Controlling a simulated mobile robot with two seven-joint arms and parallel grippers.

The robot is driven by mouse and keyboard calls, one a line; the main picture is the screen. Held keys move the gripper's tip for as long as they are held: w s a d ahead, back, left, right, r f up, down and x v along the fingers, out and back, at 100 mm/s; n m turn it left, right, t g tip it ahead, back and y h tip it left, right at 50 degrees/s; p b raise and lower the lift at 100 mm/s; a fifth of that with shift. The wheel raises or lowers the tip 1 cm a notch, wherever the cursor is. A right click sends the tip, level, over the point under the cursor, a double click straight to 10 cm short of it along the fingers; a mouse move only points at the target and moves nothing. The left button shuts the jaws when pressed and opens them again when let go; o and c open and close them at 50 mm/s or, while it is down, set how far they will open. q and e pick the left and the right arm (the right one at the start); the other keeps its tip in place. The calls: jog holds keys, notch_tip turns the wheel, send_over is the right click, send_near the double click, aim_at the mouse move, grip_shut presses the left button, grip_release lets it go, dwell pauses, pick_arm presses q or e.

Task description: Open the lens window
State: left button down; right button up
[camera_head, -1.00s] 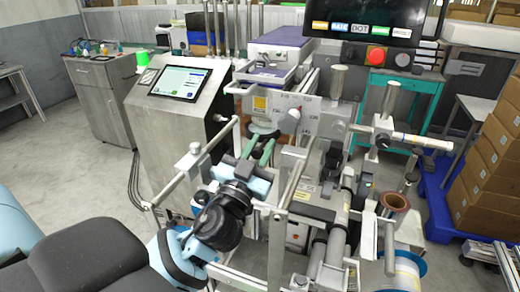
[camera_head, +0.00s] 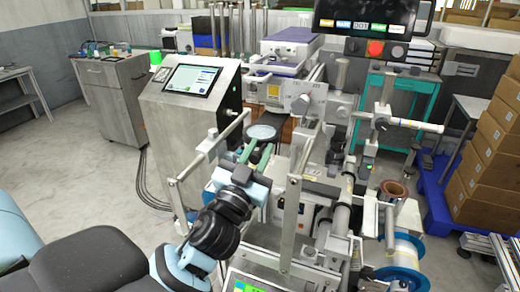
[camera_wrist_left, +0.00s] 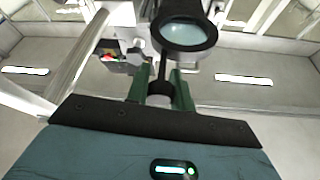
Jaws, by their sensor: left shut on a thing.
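The lens window is a round pale glass in a black rim (camera_head: 262,132), at the front of the labelling machine below its plates. In the left wrist view the lens window (camera_wrist_left: 184,27) is at top centre, tilted, with a thin dark stem reaching down from it. My left gripper (camera_head: 249,152) has green fingers and is just below and in front of the lens. In the left wrist view the left gripper (camera_wrist_left: 160,84) is shut on the stem, its fingertips on either side. My right gripper is not in view.
A grey cabinet with a touchscreen (camera_head: 188,80) stands left of the machine. A metal post frame (camera_head: 292,212) rises close to the right of my left arm. Rollers and a blue-rimmed reel (camera_head: 400,279) are at the lower right. Open floor lies at left.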

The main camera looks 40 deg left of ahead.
pick_arm(q)
jog(key=shift+w, duration=0.15)
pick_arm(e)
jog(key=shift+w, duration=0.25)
pick_arm(q)
jog(key=c, duration=1.2)
grip_release()
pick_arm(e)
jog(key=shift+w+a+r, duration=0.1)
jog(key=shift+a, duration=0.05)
pick_arm(q)
jog(key=b+v, duration=0.2)
jog(key=v, duration=0.5)
jog(key=shift+f, duration=0.15)
jog(key=shift+s+b, duration=0.3)
jog(key=shift+s, duration=0.05)
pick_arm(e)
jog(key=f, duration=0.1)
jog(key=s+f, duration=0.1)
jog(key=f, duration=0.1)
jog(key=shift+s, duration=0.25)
